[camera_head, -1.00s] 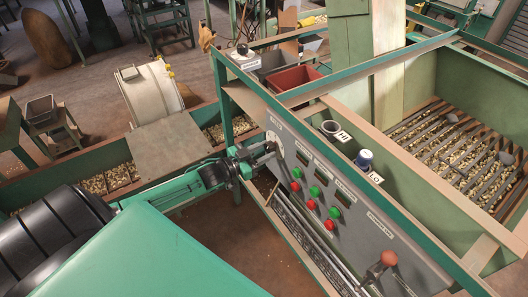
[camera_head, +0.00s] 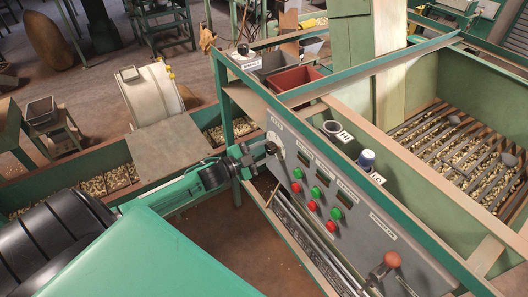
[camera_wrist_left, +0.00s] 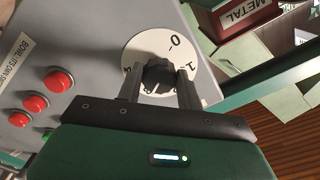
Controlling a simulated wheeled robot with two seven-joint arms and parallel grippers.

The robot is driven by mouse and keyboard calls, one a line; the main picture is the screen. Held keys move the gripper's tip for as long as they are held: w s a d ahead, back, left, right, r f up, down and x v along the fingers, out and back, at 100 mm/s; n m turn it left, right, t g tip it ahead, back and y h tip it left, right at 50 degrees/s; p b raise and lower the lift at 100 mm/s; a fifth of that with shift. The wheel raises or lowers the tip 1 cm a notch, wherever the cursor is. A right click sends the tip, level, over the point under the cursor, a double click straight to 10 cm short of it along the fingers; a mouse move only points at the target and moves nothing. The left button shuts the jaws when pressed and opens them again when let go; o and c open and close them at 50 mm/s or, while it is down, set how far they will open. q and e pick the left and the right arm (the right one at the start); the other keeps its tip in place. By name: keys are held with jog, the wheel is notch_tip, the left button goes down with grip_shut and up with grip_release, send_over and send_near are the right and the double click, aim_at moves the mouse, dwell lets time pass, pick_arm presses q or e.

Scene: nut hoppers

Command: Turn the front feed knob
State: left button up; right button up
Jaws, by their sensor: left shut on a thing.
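The feed knob (camera_wrist_left: 158,73) is a black, lobed knob on a round white dial (camera_wrist_left: 148,45) marked with numbers, set in a grey control panel. In the head view the dial (camera_head: 276,151) is at the panel's far left end, partly covered by my gripper. My left gripper (camera_head: 264,151) reaches in from the left. In the left wrist view the gripper (camera_wrist_left: 159,88) has one finger on each side of the knob and is shut on it. The knob's pointer direction is hard to make out. My right gripper is not in view.
The panel (camera_head: 352,231) carries red and green buttons and a red-knobbed lever (camera_head: 392,260) at its near end. A green frame rail (camera_head: 330,152) runs close above the dial. A red bin (camera_head: 296,80) stands behind.

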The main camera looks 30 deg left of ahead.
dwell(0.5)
pick_arm(q)
jog(key=o, duration=0.9)
jog(key=shift+c, duration=0.2)
jog(key=shift+o, duration=0.7)
jog(key=shift+s+a+f, duration=0.15)
jog(key=shift+s+a, duration=0.05)
jog(key=shift+s, duration=0.25)
jog(key=b+v, duration=0.3)
jog(key=v, duration=1)
jog(key=shift+d, duration=0.1)
